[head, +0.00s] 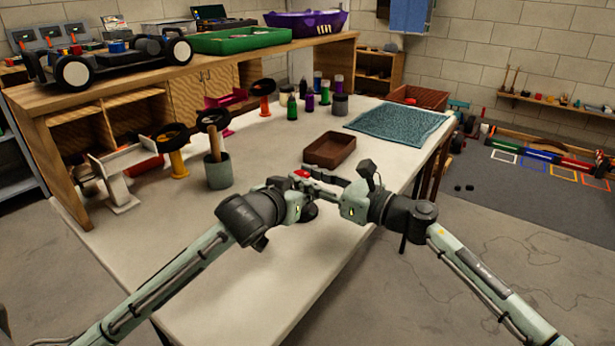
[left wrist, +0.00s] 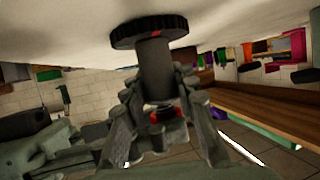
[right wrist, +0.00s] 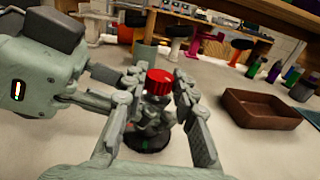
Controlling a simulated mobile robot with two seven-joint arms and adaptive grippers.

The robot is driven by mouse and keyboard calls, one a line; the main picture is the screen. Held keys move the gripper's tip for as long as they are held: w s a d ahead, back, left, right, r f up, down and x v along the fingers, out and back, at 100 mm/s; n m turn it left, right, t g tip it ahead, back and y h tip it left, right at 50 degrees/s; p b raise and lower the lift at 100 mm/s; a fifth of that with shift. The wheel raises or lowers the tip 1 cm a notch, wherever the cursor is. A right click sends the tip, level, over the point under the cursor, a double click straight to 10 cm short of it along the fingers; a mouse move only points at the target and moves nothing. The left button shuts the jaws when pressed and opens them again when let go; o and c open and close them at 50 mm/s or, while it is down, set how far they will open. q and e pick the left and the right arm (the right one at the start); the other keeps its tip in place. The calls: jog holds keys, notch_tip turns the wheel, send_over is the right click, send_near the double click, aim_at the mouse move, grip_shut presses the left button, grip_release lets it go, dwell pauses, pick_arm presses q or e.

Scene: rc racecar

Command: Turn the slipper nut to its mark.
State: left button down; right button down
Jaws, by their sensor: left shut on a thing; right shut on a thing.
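The slipper nut is a red ribbed cap (right wrist: 158,81), seen upright in the right wrist view. It shows as a small red spot (head: 301,174) in the head view. Below it is a grey cylindrical body (left wrist: 153,68) on a black toothed disc (left wrist: 150,30), upside down in the left wrist view; a small red patch shows where they meet. My left gripper (left wrist: 160,92) is shut on the grey body. My right gripper (right wrist: 159,84) is shut on the red nut from both sides. I cannot make out a mark on the nut.
A brown tray (head: 330,149) sits just behind the grippers, with a teal mat (head: 398,122) farther right. A green-grey cup (head: 219,172) and wheels on stands are to the left. Several bottles stand at the back. The front of the white table (head: 235,285) is clear.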

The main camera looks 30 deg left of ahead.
jog(key=shift+f, duration=0.1)
jog(key=c, duration=1.2)
grip_release()
jog(key=shift+w, duration=0.1)
jog(key=n+g, duration=0.1)
jog(key=g, duration=0.1)
jog(key=n+g, duration=0.1)
jog(key=g, duration=0.1)
jog(key=shift+w+n, duration=0.3)
jog(key=shift+w, duration=0.05)
jog(key=shift+n+g, duration=0.5)
jog(key=shift+g, duration=0.3)
jog(key=shift+a+n+g, duration=0.1)
jog(key=shift+n+g, duration=0.2)
jog(key=shift+g, duration=0.2)
